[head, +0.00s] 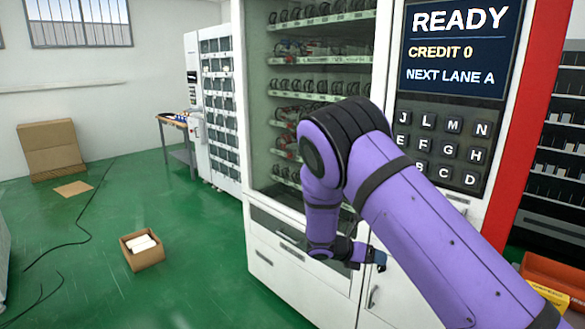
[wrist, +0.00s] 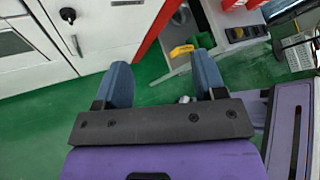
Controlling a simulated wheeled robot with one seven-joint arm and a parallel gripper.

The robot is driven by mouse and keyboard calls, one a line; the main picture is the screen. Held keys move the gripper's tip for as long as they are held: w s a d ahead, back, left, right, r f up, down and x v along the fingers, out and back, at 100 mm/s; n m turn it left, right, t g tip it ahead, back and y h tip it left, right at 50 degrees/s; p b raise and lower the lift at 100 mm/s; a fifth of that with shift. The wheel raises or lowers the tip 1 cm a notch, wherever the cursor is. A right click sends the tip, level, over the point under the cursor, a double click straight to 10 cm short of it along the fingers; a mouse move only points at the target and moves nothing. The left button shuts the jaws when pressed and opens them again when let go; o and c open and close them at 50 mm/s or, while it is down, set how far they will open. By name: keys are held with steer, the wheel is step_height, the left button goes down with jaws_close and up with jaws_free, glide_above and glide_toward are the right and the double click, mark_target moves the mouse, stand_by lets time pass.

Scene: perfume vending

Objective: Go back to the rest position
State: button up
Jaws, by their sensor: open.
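My gripper (wrist: 160,68) is open and empty in the wrist view, its two blue fingers apart with green floor between and beyond them. In the head view my purple arm reaches in from the lower right, bends at the elbow and hangs down, with my gripper (head: 376,260) in front of the white lower doors of the vending machine (head: 290,262). The gripper's fingertips are small there and partly hard to make out. The machine's screen (head: 457,45) reads READY, CREDIT 0, NEXT LANE A, above a lettered keypad (head: 440,150). My arm hides part of the shelves and the keypad.
An open carton (head: 142,250) with white items sits on the green floor at left. A cable (head: 75,235) runs along the floor. Another white machine (head: 213,100) stands behind. A yellow object (wrist: 182,50) shows beyond the fingers. The floor at left is mostly free.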

steer(key=s+d+r+m+g+y, duration=0.1)
steer(key=s+d+r+m+y, duration=0.2)
steer(key=s+r+m, duration=0.45)
steer(key=s+d+r+m+y, duration=0.2)
steer(key=s+r+m, duration=0.15)
steer(key=r, duration=0.65)
steer(key=s+d+r+m+g+y, duration=0.1)
steer(key=s+d+r+m+y, duration=0.2)
steer(key=s+r+m, duration=0.4)
steer(key=s+r+m+t+y, duration=0.2)
steer(key=s+r+m, duration=0.2)
steer(key=s, duration=0.6)
steer(key=s+r+m+t+y, duration=0.2)
steer(key=s+r+m, duration=0.3)
steer(key=s, duration=0.6)
steer(key=shift+s+a+r+m+t+y, duration=0.15)
steer(key=shift+a+r+m+t+y, duration=0.15)
steer(key=shift+a+r+t, duration=0.1)
